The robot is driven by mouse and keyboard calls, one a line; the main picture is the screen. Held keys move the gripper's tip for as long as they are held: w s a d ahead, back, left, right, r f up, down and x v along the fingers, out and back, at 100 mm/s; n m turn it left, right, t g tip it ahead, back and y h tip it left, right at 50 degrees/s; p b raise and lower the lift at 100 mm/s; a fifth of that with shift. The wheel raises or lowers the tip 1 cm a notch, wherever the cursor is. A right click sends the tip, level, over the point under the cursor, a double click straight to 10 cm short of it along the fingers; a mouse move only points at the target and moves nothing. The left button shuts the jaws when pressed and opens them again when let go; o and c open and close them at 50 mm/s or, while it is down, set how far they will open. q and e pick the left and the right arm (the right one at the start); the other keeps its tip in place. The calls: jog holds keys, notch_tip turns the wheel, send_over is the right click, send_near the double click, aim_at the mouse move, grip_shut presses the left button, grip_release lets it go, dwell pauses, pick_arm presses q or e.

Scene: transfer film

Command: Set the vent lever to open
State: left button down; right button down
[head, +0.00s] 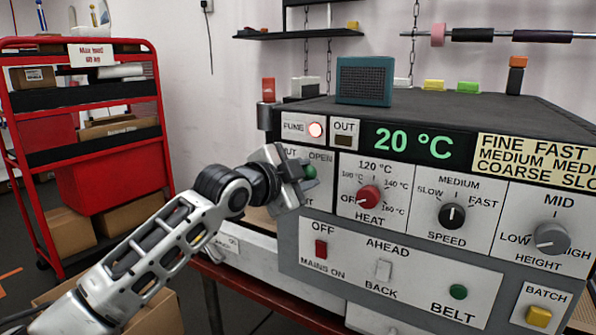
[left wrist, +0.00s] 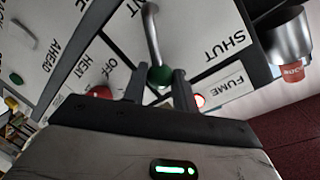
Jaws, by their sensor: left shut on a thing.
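The vent lever is a metal rod with a green ball knob (head: 309,172) on the machine's upper left panel. In the head view the knob shows just below the word OPEN, and the word SHUT is partly hidden by my left gripper (head: 297,181). In the left wrist view the lever's rod (left wrist: 152,35) runs down to the knob (left wrist: 160,75), which sits between the fingertips of my left gripper (left wrist: 159,88). That gripper is shut on the knob. The lever's pivot is hidden in the head view. My right gripper is not in view.
The display (head: 413,143) reads 20 °C. The red heat knob (head: 368,198) is close to the right of my left gripper. A red cart (head: 165,125) stands at the left. A teal box (head: 364,81) stands on the machine.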

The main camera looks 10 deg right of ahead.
pick_arm(q)
jog(key=shift+s+d+f, duration=0.1)
dwell(0.4)
jog(key=c, duration=1.1)
grip_release()
jog(key=b+v, duration=0.2)
jog(key=v, duration=1.4)
jog(key=shift+b, duration=0.4)
